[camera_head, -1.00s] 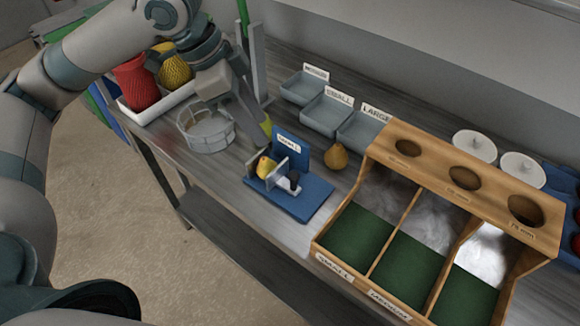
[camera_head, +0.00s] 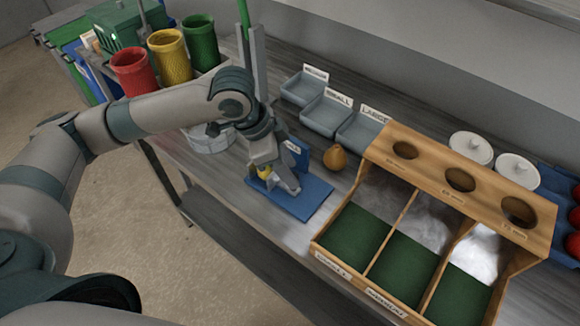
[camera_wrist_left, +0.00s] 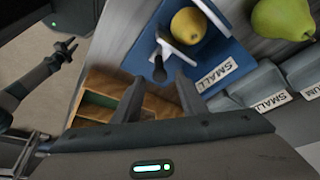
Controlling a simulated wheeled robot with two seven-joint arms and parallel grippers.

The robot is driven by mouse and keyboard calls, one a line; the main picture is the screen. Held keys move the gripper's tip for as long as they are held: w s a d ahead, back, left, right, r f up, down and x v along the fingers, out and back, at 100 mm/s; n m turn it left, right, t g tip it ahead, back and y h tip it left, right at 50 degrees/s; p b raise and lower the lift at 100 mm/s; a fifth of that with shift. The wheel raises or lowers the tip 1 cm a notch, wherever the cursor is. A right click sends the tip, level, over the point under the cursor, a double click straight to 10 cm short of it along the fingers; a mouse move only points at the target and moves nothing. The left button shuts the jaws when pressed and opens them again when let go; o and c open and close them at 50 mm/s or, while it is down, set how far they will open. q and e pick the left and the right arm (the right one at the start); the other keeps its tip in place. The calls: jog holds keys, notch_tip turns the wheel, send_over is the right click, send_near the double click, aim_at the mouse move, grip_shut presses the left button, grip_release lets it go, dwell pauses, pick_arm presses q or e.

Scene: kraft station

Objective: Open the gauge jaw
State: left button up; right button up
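The gauge has a blue base (camera_head: 312,198) and an upright blue plate labelled SMALL (camera_wrist_left: 217,75). A yellow fruit (camera_wrist_left: 188,25) sits in it against a white jaw plate (camera_wrist_left: 178,44). A black knob (camera_wrist_left: 159,68) stands at the jaw's front. My left gripper (camera_head: 288,188) is over the gauge and hides most of the jaw in the head view. In the left wrist view its two fingers (camera_wrist_left: 160,87) are apart, with the knob seen between and just beyond their tips. I cannot tell if they touch it. A dark arm end (camera_wrist_left: 68,50), probably my right gripper, shows small at the left.
Grey bins (camera_head: 325,112) stand behind. A wooden sorting rack (camera_head: 385,262) is at the right. A clear round container (camera_head: 208,140) is behind my left arm. Red, yellow and green cups (camera_head: 170,55) stand at the back left.

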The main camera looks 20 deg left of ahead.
pick_arm(q)
jog(key=shift+d+f, duration=0.2)
jog(key=shift+f, duration=0.3)
grip_shut()
jog(key=shift+s+d+r+p, duration=0.1)
jog(key=shift+d+r+p, duration=0.05)
jog(key=shift+d+p, duration=0.3)
jog(key=shift+s+d+p, duration=0.25)
jog(key=shift+d+p, duration=0.1)
jog(key=shift+d, duration=0.25)
jog(key=shift+s+d+p, duration=0.2)
jog(key=shift+d+p, duration=0.15)
jog(key=shift+d, duration=0.2)
jog(key=shift+s+d, duration=0.1)
jog(key=shift+d, duration=0.4)
grip_release()
jog(key=shift+a, duration=0.1)
jog(key=b+v, duration=0.2)
jog(key=v, duration=1.5)
jog(key=shift+b, duration=0.35)
